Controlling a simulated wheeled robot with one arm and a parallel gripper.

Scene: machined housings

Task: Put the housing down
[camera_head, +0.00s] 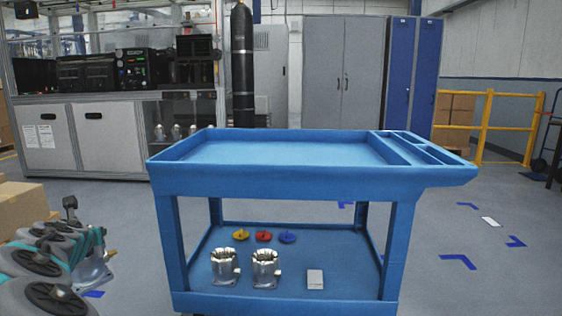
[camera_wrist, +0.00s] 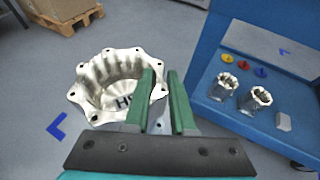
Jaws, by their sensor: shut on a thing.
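My gripper (camera_wrist: 166,100) is shut on a silver housing (camera_wrist: 88,72), which shows large in the wrist view. The housing is cup-shaped with a scalloped flange with holes and dark lettering inside. It is held off to the left of the green fingers, which hide part of its near side. In the head view the held housing (camera_head: 94,271) is low at the left, partly covered by my arm, beside the blue cart (camera_head: 290,182) and apart from it. The cart's top tray is empty. Two similar housings (camera_head: 224,267) (camera_head: 266,268) stand on its lower shelf.
On the lower shelf, yellow (camera_head: 240,235), red (camera_head: 263,236) and blue (camera_head: 287,237) discs lie behind the housings, and a small white box (camera_head: 315,279) is at the right. Cardboard boxes (camera_head: 22,207) are at the left. A yellow railing (camera_head: 486,125) stands at the right.

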